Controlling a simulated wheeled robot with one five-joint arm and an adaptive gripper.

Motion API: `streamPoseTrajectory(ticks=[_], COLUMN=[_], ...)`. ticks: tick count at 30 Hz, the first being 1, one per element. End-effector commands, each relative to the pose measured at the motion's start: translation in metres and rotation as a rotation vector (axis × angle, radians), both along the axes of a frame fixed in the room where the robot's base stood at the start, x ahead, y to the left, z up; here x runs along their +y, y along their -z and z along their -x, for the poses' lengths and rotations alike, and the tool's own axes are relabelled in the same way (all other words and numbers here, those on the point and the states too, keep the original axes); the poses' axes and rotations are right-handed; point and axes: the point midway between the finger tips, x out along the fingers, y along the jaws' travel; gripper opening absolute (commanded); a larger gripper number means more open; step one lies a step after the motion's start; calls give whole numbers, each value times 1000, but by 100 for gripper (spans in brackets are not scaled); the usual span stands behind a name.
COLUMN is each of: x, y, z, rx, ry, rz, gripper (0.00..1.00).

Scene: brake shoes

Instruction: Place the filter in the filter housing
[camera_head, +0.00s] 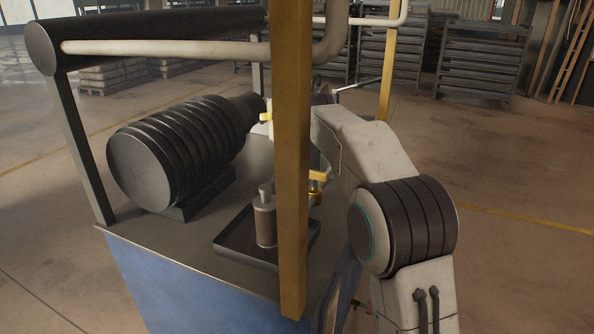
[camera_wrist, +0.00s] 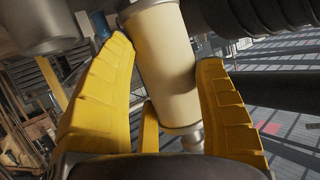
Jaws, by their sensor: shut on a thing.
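My gripper (camera_wrist: 164,52) has its two yellow fingers on either side of a cream cylindrical filter (camera_wrist: 172,82) in the wrist view. It is shut on the filter, which has a metal fitting at its lower end and sits slightly tilted between the fingers. In the head view the yellow post hides most of my gripper; a small yellow and pale part (camera_head: 266,120) shows just left of the post. A grey cylinder (camera_wrist: 48,22) is at the upper left of the wrist view; I cannot tell whether it is the filter housing.
A black tray (camera_head: 232,246) on the blue-sided cabinet holds a brown cylinder with a grey cap (camera_head: 265,222). A yellow part (camera_head: 317,178) shows right of the yellow post (camera_head: 291,150). A black ribbed motor (camera_head: 180,150) stands left, beneath a pipe (camera_head: 190,50).

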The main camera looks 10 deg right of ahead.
Motion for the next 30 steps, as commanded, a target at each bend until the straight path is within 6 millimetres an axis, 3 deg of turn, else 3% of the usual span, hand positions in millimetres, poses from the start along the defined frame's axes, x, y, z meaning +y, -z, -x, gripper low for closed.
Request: streamPoseTrajectory(ticks=[4,7,21,30], x=[0,0,0,0], y=[3,17,117,140], z=[0,0,0,0], rx=[-3,-1,0,-3], ry=[1,0,0,1], rz=[-1,-1,-1,-1], gripper=[28,28,28,28])
